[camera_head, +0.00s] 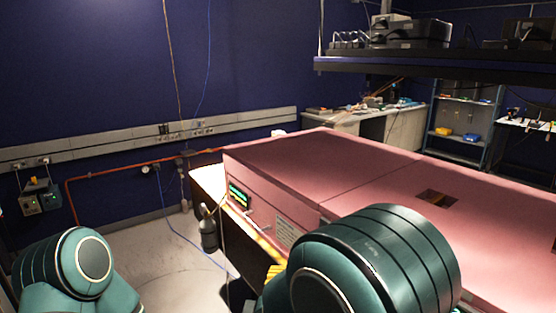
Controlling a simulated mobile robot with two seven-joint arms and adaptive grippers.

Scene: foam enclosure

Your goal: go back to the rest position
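The pink foam enclosure (310,165) fills the right and middle of the head view, with a flat top and a small square opening (437,198) in it. Part of my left arm, green and rounded, shows at the lower left. A larger green part of my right arm shows at the bottom centre, in front of the enclosure and hiding some of its side. Neither gripper is in view.
Grey floor (165,250) is open at left. A dark overhead shelf (430,66) holds equipment. A bench (385,125) and shelving (462,118) stand behind.

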